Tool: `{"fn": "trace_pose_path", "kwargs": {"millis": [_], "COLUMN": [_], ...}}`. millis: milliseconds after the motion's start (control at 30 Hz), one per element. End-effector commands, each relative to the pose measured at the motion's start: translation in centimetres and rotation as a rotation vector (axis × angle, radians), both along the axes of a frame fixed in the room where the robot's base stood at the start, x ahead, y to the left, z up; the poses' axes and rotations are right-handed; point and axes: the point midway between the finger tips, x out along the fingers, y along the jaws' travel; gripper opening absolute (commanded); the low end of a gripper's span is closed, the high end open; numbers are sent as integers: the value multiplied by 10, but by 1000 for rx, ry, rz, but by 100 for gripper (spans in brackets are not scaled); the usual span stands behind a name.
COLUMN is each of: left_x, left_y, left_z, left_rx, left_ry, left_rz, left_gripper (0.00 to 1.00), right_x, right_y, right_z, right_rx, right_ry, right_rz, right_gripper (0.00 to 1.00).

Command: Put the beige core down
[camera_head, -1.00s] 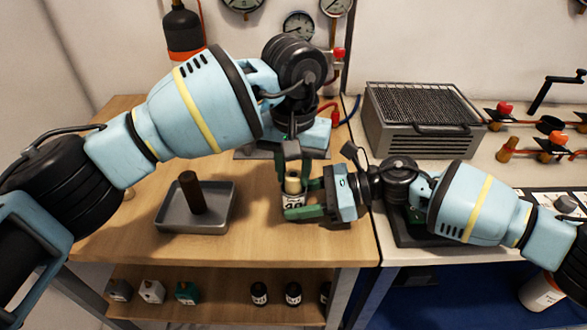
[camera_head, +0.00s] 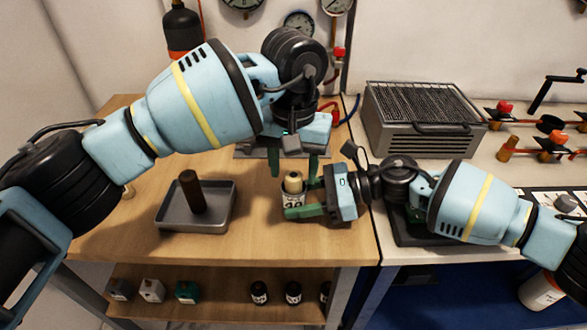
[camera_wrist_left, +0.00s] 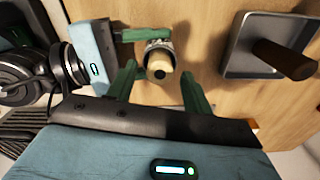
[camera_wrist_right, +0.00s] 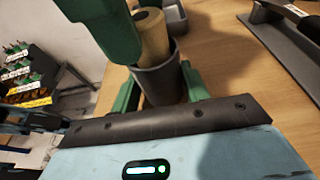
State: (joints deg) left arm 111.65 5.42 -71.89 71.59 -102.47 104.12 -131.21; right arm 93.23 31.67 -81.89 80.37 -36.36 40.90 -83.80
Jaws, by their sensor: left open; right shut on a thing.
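The beige core (camera_head: 293,182) stands upright in a grey cup with a white label (camera_head: 292,201), its upper end sticking out above the rim. The right wrist view shows the core (camera_wrist_right: 151,36) inside the cup (camera_wrist_right: 160,80). My right gripper (camera_head: 304,198) is shut on the cup over the wooden bench. My left gripper (camera_head: 292,168) is open, its green fingers spread to either side above the core. In the left wrist view the core's end (camera_wrist_left: 159,70) lies between these fingers, with clear gaps on both sides.
A grey tray (camera_head: 170,221) with a dark upright rod (camera_head: 192,190) stands on the bench (camera_head: 130,225) to the left. A grey box with a mesh top (camera_head: 420,110) stands at the back right. Bottles sit on the shelf below. Bench in front of the tray is clear.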

Motion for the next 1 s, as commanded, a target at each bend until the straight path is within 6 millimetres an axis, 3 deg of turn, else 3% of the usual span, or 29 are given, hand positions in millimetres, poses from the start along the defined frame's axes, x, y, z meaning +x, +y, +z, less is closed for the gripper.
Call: {"fn": "trace_pose_path", "kwargs": {"millis": [500,700,1000], "left_x": [0,0,0], "left_y": [0,0,0], "left_z": [95,110,113], "left_rx": [-1,0,0], "left_ry": [-3,0,0], "left_rz": [0,-1,-1], "left_gripper": [51,51,51], "right_x": [0,0,0], "right_y": [0,0,0], "right_z": [0,0,0], "right_rx": [0,0,0], "right_ry": [0,0,0], "right_rz": [0,0,0], "right_gripper": [32,32,32]}}
